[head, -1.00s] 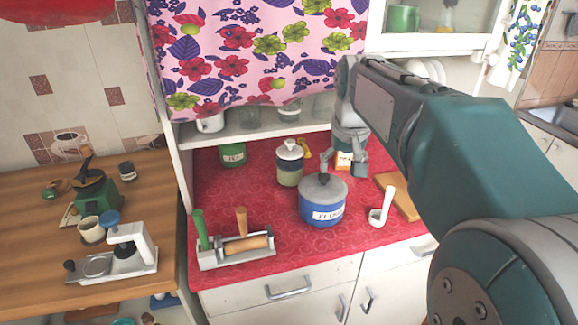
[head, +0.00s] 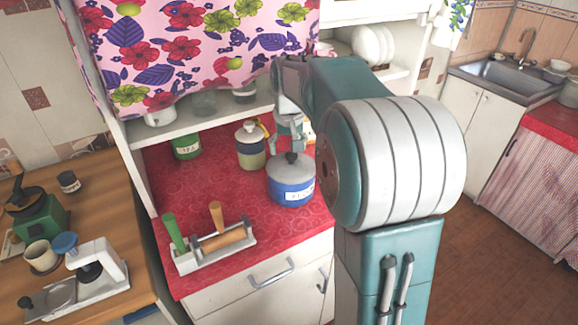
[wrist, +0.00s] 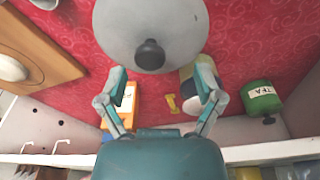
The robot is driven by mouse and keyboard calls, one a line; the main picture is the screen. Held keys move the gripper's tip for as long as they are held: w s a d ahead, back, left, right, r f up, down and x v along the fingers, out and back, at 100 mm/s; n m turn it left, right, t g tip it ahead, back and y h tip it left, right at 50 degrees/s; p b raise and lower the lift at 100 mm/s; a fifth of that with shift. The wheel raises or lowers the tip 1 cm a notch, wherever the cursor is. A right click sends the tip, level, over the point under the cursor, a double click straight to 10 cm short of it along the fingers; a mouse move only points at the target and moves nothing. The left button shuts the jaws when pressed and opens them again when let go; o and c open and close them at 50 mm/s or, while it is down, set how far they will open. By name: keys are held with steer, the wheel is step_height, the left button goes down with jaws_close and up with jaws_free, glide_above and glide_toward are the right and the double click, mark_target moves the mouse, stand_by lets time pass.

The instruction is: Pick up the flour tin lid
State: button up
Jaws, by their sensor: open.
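The flour tin (head: 291,189) is a blue pot with a white label, standing on the red oilcloth counter. Its grey lid (head: 290,169) with a dark round knob sits on top. In the wrist view the lid (wrist: 150,22) is a large grey disc at the top, its knob just past the fingertips and roughly midway between them.
A cream-and-green canister (head: 251,150) and a green tea tin (head: 187,148) stand behind, left of the flour tin. A rack with a rolling pin (head: 222,240) is at the front left. In the wrist view an orange box (wrist: 122,105) and a wooden board (wrist: 30,55) lie nearby.

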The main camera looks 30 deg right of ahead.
mark_target(291, 154)
step_height(291, 154, down, 3)
steer(key=shift+w+d+r, duration=0.15)
steer(key=shift+r, duration=0.05)
steer(key=shift+d+f, duration=0.25)
steer(key=shift+d, duration=0.5)
steer(key=shift+c, duration=1.3)
steer(key=shift+a, duration=0.35)
jaws_close()
steer(key=shift+a, duration=0.2)
steer(key=shift+d, duration=0.25)
